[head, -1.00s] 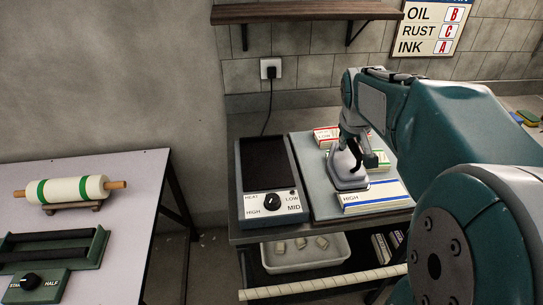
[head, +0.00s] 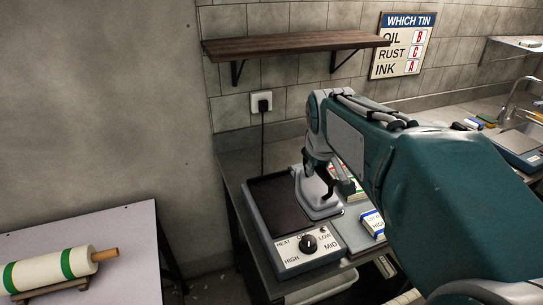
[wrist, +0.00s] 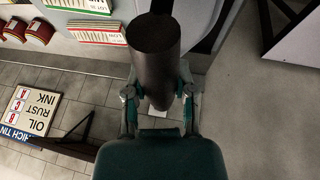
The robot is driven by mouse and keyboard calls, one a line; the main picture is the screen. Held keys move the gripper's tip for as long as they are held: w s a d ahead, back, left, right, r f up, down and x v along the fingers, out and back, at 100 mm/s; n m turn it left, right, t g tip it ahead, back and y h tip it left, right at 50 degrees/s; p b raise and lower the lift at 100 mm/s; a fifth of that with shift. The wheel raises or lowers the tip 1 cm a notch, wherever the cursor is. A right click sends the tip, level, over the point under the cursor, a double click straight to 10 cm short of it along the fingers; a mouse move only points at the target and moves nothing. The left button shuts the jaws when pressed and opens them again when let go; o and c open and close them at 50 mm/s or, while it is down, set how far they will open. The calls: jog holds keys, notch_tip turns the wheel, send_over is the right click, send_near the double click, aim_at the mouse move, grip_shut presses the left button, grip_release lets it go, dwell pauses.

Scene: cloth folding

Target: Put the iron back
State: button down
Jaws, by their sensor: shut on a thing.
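The grey iron (head: 316,197) is at the right part of the heater's dark plate (head: 272,204), partly over its right edge. I cannot tell whether it touches the plate. The heater's front panel (head: 305,246) has a black knob and the marks HIGH, MID and LOW. My gripper (head: 320,166) is above the iron, shut on its handle. In the wrist view, the dark round handle (wrist: 153,45) lies between the two fingers of my gripper (wrist: 158,92). My arm hides part of the bench to the right of the iron.
A blue-and-white carton (head: 372,224) and other cartons (head: 345,183) are right of the iron. A wooden shelf (head: 295,43) and socket (head: 262,102) are on the wall behind. A green-banded roller (head: 52,268) lies on the left table. A sink tap (head: 513,100) is far right.

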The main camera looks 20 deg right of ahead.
aim_at(300, 170)
jog(key=w+f, duration=0.1)
jog(key=w, duration=0.3)
jog(key=w+f, duration=0.1)
jog(key=w, duration=0.1)
jog(key=shift+w+a+f, duration=0.1)
jog(key=shift+a+f, duration=0.25)
jog(key=shift+a, duration=0.05)
jog(key=w+f, duration=0.1)
jog(key=f, duration=0.2)
jog(key=w+a+f, duration=0.1)
jog(key=w+f, duration=0.1)
jog(key=f, duration=0.1)
jog(key=w+a+f, duration=0.1)
jog(key=w+f, duration=0.1)
jog(key=f, duration=0.1)
jog(key=shift+d, duration=0.25)
jog(key=c, duration=0.9)
grip_release()
jog(key=shift+d+f, duration=0.1)
jog(key=shift+f, duration=0.05)
jog(key=o, duration=0.5)
jog(key=shift+c, duration=0.2)
